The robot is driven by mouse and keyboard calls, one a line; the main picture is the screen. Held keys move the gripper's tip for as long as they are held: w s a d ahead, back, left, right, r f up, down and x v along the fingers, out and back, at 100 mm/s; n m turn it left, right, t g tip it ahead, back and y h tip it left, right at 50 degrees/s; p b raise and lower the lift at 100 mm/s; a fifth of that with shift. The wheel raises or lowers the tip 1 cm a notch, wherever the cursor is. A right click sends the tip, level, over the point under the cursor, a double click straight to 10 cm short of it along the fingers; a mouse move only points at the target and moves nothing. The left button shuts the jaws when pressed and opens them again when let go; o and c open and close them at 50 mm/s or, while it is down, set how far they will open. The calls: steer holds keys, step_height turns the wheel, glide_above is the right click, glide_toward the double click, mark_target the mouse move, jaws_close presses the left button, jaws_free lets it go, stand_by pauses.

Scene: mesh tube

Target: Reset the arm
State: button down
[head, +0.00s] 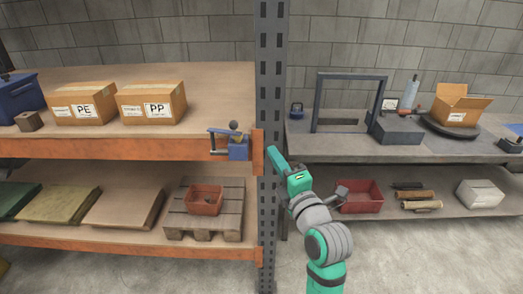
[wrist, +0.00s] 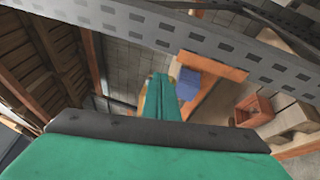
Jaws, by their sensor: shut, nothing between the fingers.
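My green and grey arm rises from the bottom of the head view. My gripper (head: 271,153) is in front of the grey upright between the shelf and the bench, near the end of the orange shelf beam. In the wrist view my gripper (wrist: 156,80) shows its two green fingers close together, with nothing between them. A blue clamp-like device (head: 236,148) with a dark knob sits at the shelf's right front corner, just left of my gripper. It also shows as a blue block in the wrist view (wrist: 187,84).
The perforated grey upright (head: 271,60) stands close to my gripper. Boxes marked PE (head: 83,104) and PP (head: 151,103) stand on the upper shelf. A red bin (head: 204,200) sits on a pallet below. The bench at right holds a grey frame (head: 348,75) and an open carton (head: 460,104).

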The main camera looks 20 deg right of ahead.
steer(key=shift+s+d+f, duration=0.1)
steer(key=shift+s+d, duration=0.25)
steer(key=shift+d, duration=0.05)
steer(key=shift+w, duration=0.1)
